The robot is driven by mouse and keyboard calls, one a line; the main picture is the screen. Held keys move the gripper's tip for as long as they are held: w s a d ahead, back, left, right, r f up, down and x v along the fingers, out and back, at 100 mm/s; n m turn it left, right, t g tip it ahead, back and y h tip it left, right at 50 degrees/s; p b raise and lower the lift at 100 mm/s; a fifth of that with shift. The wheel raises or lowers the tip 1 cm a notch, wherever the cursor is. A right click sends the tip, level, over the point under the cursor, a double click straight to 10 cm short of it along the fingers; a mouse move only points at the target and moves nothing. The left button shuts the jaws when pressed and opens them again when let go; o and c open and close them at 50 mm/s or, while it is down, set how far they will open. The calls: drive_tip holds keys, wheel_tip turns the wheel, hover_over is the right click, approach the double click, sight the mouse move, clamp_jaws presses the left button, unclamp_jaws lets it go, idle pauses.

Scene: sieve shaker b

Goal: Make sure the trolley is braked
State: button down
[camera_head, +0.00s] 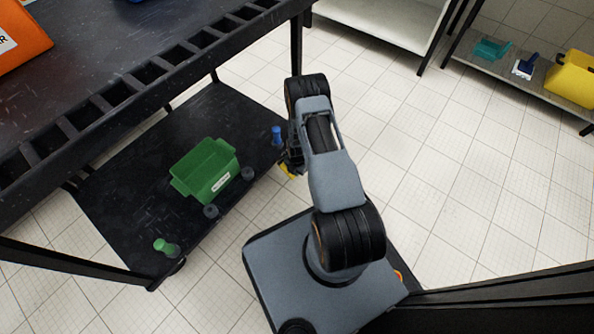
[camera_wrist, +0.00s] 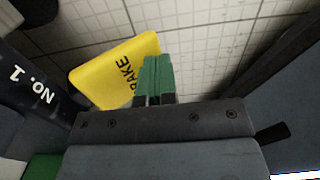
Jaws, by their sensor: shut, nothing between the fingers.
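The trolley (camera_head: 125,225) is black, with a slotted upper edge and a low shelf, and stands at the left of the head view. A yellow plate marked "BRAKE" (camera_wrist: 112,72) fills the upper left of the wrist view. A bit of yellow (camera_head: 287,170) shows by the trolley's right end in the head view, partly hidden by my arm. My gripper (camera_wrist: 155,78) is shut and empty, its green fingertips together beside or over the plate's right edge. I cannot tell whether they touch it. A black part marked "NO. 1" (camera_wrist: 40,88) lies left of the plate.
A green bin (camera_head: 206,169), a blue cylinder (camera_head: 277,135), several dark round pieces and a green piece (camera_head: 166,248) are on the low shelf. An orange box (camera_head: 20,38) is on top. A rack (camera_head: 520,70) with a yellow container stands upper right. The tiled floor between is clear.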

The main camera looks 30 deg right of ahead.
drive_tip(key=shift+s+f, duration=0.15)
drive_tip(key=shift+f, duration=0.05)
drive_tip(key=s+d+r+p, duration=0.3)
drive_tip(key=s+r+p, duration=0.3)
drive_tip(key=r, duration=0.6)
drive_tip(key=shift+s+p, duration=0.35)
drive_tip(key=shift+p, duration=0.2)
drive_tip(key=shift+d, duration=0.1)
drive_tip(key=w+a+r+m+t+p, duration=0.1)
drive_tip(key=w+a+r+m+p, duration=0.3)
drive_tip(key=r, duration=0.9)
drive_tip(key=s+r+m+p, duration=0.1)
drive_tip(key=r+m+p, duration=0.35)
drive_tip(key=r, duration=0.95)
drive_tip(key=w+a+r+m+t+p, duration=0.1)
drive_tip(key=w+a+r+p, duration=0.1)
drive_tip(key=r+p, duration=0.8)
drive_tip(key=s+a+r+m+p, duration=0.2)
drive_tip(key=s+r+m+p, duration=0.2)
drive_tip(key=r, duration=0.8)
drive_tip(key=s+a+r+m+t+p, duration=0.1)
drive_tip(key=s+a+r+m+p, duration=0.2)
drive_tip(key=r, duration=1)
drive_tip(key=s+a+r+m+p, duration=0.2)
drive_tip(key=s+r+m+p, duration=0.4)
drive_tip(key=r, duration=0.7)
drive_tip(key=shift+s+a+r+t, duration=0.2)
drive_tip(key=shift+a+t, duration=0.1)
drive_tip(key=shift+a, duration=0.1)
drive_tip(key=shift+m, duration=0.25)
